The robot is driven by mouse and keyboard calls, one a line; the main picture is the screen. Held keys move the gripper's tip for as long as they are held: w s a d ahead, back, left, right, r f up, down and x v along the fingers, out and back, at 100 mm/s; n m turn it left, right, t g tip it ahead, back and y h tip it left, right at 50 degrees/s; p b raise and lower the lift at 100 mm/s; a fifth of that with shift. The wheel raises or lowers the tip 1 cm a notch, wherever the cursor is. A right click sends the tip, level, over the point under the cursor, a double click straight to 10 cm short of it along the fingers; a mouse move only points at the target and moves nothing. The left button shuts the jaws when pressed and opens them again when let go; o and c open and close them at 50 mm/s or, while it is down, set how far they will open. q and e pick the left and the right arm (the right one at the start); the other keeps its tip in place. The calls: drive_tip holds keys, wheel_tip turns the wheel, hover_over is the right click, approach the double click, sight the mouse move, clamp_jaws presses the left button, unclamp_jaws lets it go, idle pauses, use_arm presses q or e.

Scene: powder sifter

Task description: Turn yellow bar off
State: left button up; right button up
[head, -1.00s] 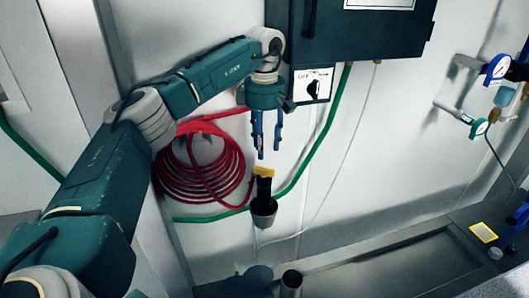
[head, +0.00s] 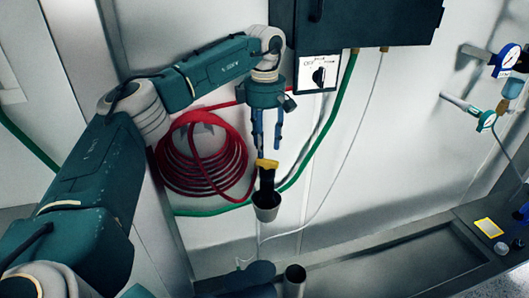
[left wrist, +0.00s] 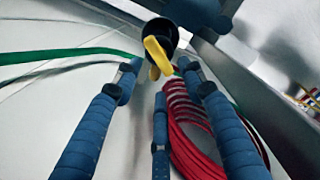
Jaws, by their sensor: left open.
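The yellow bar (head: 267,163) sits on top of a dark fitting (head: 267,181) that rises from a grey cup-shaped piece (head: 266,207). In the left wrist view the yellow bar (left wrist: 157,55) lies just beyond the fingertips, in front of the round dark fitting. My left gripper (head: 268,151) points down, open, with its blue fingers right above the bar. In the left wrist view my left gripper (left wrist: 160,79) has three spread blue fingers with nothing held between them. I cannot tell whether a fingertip touches the bar. My right gripper is not in view.
A coiled red hose (head: 202,160) hangs on the wall to the left. A green hose (head: 322,138) runs close behind the fitting. A dark cabinet (head: 365,22) and a switch plate (head: 318,73) are above right. Gauges (head: 508,60) stick out at far right.

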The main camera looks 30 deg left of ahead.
sight(267, 163)
use_arm(q)
wheel_tip(267, 163, down, 5)
drive_tip(key=shift+a+r+p, duration=0.1)
drive_tip(key=shift+p, duration=0.55)
clamp_jaws()
